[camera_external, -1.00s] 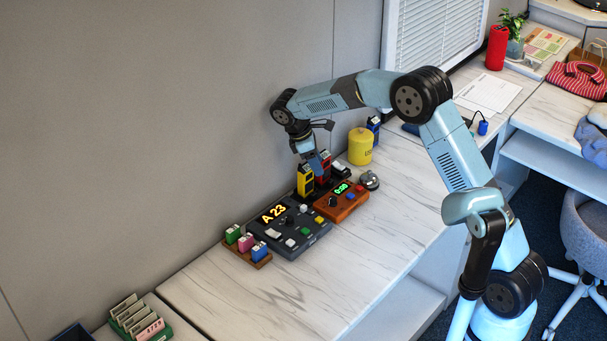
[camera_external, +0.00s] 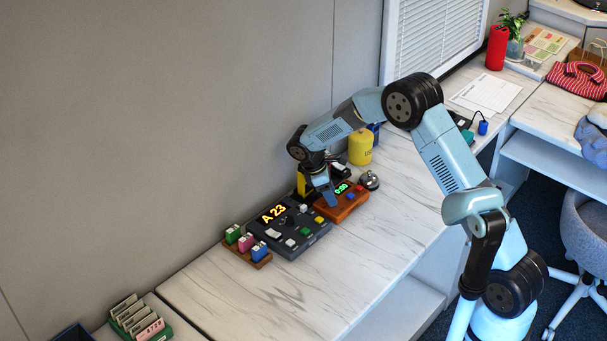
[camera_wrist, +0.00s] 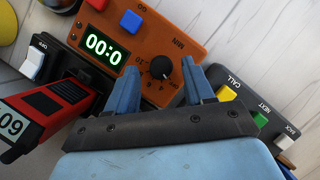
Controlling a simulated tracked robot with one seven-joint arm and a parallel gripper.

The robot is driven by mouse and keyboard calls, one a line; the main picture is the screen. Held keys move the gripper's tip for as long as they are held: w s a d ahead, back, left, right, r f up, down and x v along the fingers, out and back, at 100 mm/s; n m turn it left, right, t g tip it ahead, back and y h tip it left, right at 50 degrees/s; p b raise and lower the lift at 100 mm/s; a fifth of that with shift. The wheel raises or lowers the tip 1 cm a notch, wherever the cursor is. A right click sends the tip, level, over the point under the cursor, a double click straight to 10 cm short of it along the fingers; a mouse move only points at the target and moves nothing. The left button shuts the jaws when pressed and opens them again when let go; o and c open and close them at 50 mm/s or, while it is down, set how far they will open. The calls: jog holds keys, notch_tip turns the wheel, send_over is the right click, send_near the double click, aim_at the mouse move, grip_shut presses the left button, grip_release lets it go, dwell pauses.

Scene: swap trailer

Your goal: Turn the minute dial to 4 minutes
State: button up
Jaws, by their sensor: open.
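The orange timer box (camera_external: 349,207) sits on the counter, and its green display (camera_external: 341,187) reads 0:00. In the wrist view the display (camera_wrist: 104,50) appears upside down. The black minute dial (camera_wrist: 160,68) is on the box face beside the display, with scale marks around it and a MIN label. My gripper (camera_wrist: 160,66) is open and points down at the box, with one blue finger on each side of the dial in the picture. I cannot tell whether the fingers touch the dial. In the external view my gripper (camera_external: 332,199) hides the dial.
A blue button (camera_wrist: 131,21) and a red button are on the same box. A dark call panel (camera_external: 290,235) showing A 23 stands beside it. A red device marked 09 (camera_wrist: 45,112) is close by. A bell (camera_external: 369,181) and yellow canister (camera_external: 360,147) stand behind. The front counter is clear.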

jog(key=shift+d+f, duration=0.2)
jog(key=shift+f, duration=0.25)
jog(key=shift+c, duration=0.5)
grip_shut()
